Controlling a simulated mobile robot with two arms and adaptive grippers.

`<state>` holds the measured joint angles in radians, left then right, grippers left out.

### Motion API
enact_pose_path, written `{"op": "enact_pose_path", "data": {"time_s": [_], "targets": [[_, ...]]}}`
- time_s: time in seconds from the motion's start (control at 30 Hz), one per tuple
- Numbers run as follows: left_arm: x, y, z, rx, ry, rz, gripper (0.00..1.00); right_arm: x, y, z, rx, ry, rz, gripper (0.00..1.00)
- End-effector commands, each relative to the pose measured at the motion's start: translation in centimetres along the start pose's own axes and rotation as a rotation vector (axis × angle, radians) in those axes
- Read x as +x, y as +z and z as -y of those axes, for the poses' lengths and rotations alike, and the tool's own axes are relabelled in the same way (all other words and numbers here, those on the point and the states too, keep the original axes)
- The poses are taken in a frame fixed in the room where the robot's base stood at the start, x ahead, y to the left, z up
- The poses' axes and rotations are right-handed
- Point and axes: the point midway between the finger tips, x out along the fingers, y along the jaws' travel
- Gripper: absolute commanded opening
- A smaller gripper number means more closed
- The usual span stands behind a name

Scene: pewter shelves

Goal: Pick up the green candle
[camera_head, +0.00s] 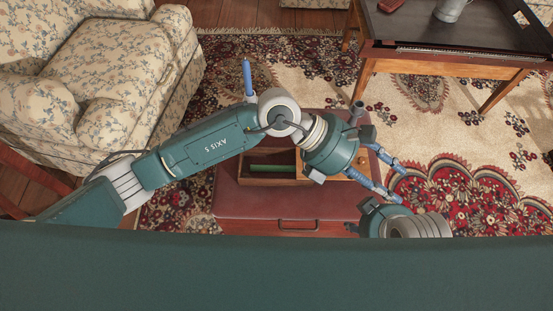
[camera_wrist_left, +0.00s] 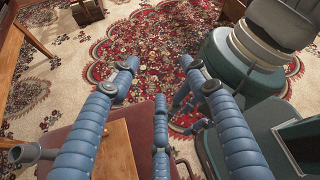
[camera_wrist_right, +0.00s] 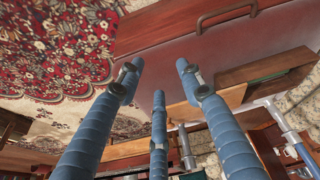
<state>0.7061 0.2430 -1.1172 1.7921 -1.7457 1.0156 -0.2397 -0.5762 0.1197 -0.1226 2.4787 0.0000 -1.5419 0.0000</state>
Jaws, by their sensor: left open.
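My left gripper (camera_head: 398,183) is open and empty, to the right of the box and apart from the candle. Its spread blue fingers show in the left wrist view (camera_wrist_left: 162,68), over the patterned rug. My right gripper (camera_wrist_right: 158,70) is open in the right wrist view, with nothing between its fingertips. The box (camera_wrist_right: 232,98) is at the right of that view.
The box sits on a dark red chest (camera_head: 240,203) with a front handle. A floral armchair (camera_head: 110,70) stands at the left. A wooden table (camera_head: 470,60) with a dark tray is at the back right. A slim blue upright thing (camera_head: 247,78) is behind my left arm.

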Motion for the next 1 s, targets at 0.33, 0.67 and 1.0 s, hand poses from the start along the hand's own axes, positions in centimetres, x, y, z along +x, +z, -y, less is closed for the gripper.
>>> {"op": "enact_pose_path", "data": {"time_s": [0.33,0.67,1.0], "targets": [[-13.6,-15.5,-15.9,0.223,0.435,-0.887,0.46,-0.3,1.1,-0.1,0.001,0.002,0.043,0.37],[-14.1,-18.5,-18.2,0.221,0.469,-0.961,0.46,0.3,1.3,-0.1,0.001,0.002,0.041,0.37],[-11.9,-21.6,-20.1,0.221,0.468,-0.957,0.46,1.2,1.6,-0.1,0.001,0.002,0.041,0.37]]}}
